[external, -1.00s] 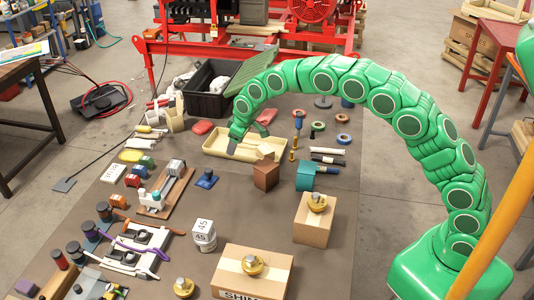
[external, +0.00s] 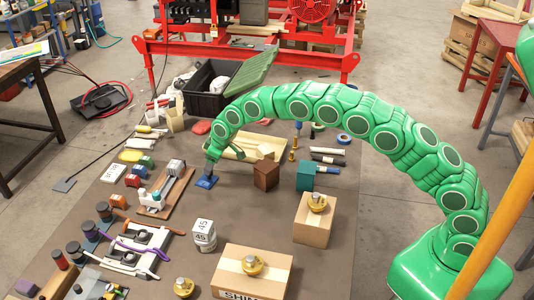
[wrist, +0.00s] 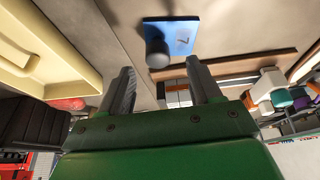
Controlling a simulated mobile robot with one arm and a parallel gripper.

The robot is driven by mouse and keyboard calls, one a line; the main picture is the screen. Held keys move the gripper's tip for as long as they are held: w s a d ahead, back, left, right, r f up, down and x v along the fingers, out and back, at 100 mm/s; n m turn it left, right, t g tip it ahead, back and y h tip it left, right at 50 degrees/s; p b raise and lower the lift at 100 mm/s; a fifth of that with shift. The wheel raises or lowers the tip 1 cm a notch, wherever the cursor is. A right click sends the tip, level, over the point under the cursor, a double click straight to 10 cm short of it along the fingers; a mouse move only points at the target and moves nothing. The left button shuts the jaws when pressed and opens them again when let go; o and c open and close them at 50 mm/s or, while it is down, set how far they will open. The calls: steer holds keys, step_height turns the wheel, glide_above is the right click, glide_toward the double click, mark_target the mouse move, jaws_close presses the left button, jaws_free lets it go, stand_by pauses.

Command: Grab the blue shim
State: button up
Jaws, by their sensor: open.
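The blue shim (external: 206,182) is a small flat blue plate with a dark knob, lying on the brown mat. The shim and knob lie just beyond the fingertips, and I see no contact.
A cream tray (external: 238,157) lies behind my gripper. A wooden board with a vise-like fixture (external: 168,192) is close to the shim's left. A brown block (external: 266,174) and a teal block (external: 305,178) stand to the right.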

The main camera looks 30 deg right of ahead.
mark_target(206, 177)
steer(key=shift+x, duration=2.55)
jaws_close()
